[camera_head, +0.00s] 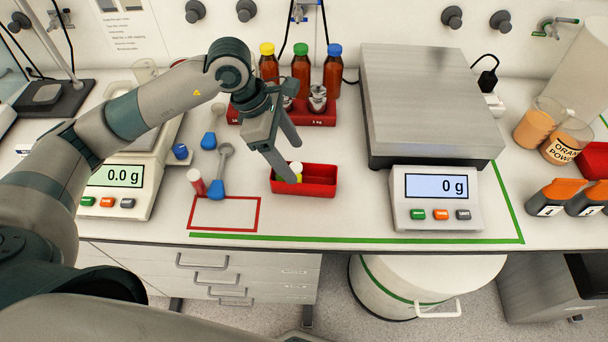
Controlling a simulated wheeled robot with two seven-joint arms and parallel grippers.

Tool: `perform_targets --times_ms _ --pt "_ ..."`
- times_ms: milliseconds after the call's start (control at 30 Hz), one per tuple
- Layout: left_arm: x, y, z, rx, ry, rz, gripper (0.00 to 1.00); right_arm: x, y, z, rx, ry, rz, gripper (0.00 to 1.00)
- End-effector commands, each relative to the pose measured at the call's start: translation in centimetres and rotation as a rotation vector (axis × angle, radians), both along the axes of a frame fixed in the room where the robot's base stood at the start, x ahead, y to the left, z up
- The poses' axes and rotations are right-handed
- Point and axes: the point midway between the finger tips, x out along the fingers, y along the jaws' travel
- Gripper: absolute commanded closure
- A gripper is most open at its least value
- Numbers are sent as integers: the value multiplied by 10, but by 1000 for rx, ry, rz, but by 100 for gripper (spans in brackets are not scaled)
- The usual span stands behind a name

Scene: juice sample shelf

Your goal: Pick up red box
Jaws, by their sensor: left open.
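The red box (318,188), a small open tray, lies on the white bench just left of the right-hand scale. My left gripper (293,162) is open over the left end of the box, fingers pointing down. One fingertip overlaps the box's left part in the picture; the other shows behind its back rim. I cannot tell whether either touches it. My right gripper is not in view.
A scale (437,208) reading 0 g stands to the right. Behind are a red weight holder (318,120) and capped brown bottles (300,70). Green tape (340,239) runs along the front.

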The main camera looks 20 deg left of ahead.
Motion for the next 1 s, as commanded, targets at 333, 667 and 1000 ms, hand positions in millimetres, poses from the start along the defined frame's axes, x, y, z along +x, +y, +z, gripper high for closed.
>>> perform_targets --times_ms 333,667,1000 --pt "2 -10 -23 0 0 0 31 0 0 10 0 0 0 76" --pt "2 -10 -24 0 1 1 31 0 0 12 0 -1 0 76" --pt "-2 -24 -47 0 5 0 31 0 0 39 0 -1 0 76"
